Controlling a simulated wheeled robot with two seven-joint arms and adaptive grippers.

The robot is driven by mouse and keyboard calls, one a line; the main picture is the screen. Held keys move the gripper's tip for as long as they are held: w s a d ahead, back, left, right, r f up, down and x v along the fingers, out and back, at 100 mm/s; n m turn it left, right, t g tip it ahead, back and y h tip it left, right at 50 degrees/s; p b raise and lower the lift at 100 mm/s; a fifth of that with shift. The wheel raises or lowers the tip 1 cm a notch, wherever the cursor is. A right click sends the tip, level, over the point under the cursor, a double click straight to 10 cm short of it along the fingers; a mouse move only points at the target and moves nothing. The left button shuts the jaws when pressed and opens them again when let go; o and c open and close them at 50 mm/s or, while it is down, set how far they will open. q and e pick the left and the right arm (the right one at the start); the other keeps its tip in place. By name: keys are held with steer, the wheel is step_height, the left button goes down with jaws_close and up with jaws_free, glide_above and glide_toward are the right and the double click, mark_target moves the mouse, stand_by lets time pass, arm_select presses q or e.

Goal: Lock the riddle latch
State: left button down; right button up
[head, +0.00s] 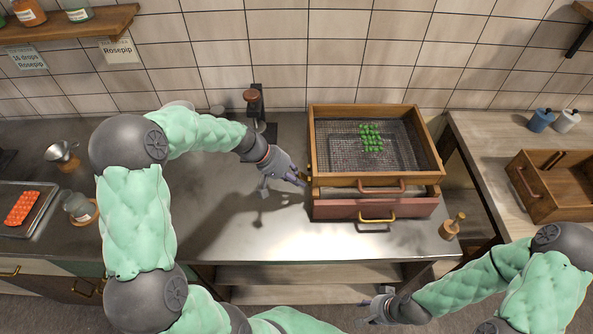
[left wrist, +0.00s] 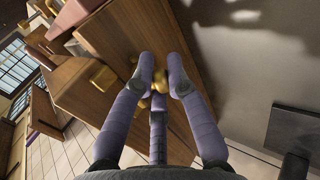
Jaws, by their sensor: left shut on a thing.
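The riddle (head: 318,140) is a wooden-framed box with a wire mesh floor. It sits on a red-fronted drawer unit (head: 340,209) on the metal counter. My left gripper (head: 299,179) is at the left side of the riddle. In the left wrist view, its purple fingers (left wrist: 161,76) are shut on a small brass latch knob (left wrist: 159,88) on the wooden side. The fingers partly hide the knob, so its exact position is unclear. My right gripper (head: 374,308) hangs in front of the counter, away from the riddle; its fingers are too small to judge.
Green pieces (head: 371,138) lie on the mesh. A dark stand with a wooden knob (head: 251,95) is behind my left wrist. A small wooden-handled item (head: 452,226) stands at the counter's right front. The counter left of the riddle is mostly clear.

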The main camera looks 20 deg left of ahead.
arm_select(q)
steer(key=shift+w+d+r+g+y+p, duration=0.15)
steer(key=shift+r+g+y+p, duration=0.55)
steer(key=shift+p, duration=1.65)
steer(key=shift+w+d+r+g+y+p, duration=0.1)
steer(key=shift+r+g+y+p, duration=0.15)
steer(key=shift+y+p, duration=1.45)
steer(key=shift+d+g+y+p, duration=0.2)
steer(key=shift+g+y+p, duration=0.15)
steer(key=shift+p, duration=1.85)
steer(key=c, duration=1.3)
jaws_free()
steer(key=shift+o, duration=0.2)
